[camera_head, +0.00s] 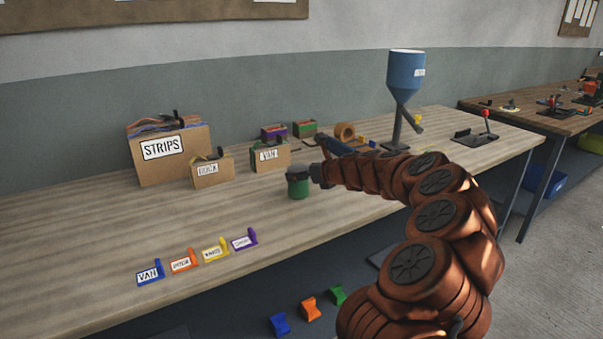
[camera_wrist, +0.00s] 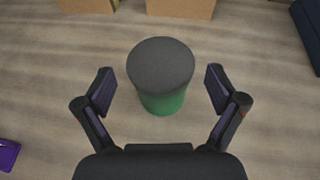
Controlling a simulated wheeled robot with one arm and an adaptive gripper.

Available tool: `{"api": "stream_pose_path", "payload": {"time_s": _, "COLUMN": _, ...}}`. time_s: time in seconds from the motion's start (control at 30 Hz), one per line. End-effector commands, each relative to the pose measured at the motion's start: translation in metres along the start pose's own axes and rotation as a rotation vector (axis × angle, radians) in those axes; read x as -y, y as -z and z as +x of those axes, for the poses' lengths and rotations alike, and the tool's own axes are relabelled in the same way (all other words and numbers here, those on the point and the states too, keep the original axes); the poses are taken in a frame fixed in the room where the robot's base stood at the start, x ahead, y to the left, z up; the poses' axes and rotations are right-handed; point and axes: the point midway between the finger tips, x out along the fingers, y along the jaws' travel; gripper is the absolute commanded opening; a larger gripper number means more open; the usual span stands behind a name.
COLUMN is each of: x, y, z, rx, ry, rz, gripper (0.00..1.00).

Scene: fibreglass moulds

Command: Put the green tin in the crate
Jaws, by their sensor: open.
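The green tin (camera_head: 298,188) stands upright on the long wooden bench, near its middle. It has a dark grey top. In the wrist view the tin (camera_wrist: 162,98) is between and slightly ahead of my fingers, with a gap on both sides. My gripper (camera_head: 319,174) is open, just right of the tin, and partly hidden by my arm in the head view. It also shows in the wrist view (camera_wrist: 160,90), with nothing held. No container is clearly marked as the crate; a blue bin (camera_head: 545,182) sits low under the right-hand table.
Cardboard boxes labelled STRIPS (camera_head: 170,165) and VAN (camera_head: 271,157), and a smaller box (camera_head: 212,174), stand behind the tin. Several coloured label holders (camera_head: 184,262) line the front edge. A blue hopper (camera_head: 405,72) stands at the back right. Bench left of the tin is clear.

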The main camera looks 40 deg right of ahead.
Motion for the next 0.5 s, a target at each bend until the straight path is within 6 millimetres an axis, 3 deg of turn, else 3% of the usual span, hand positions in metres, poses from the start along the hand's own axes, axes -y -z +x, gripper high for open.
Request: {"api": "stream_pose_path", "payload": {"time_s": 0.5, "x": 0.002, "y": -0.001, "z": -0.072, "rx": 0.001, "ry": 0.004, "rz": 0.0, "gripper": 0.95}}
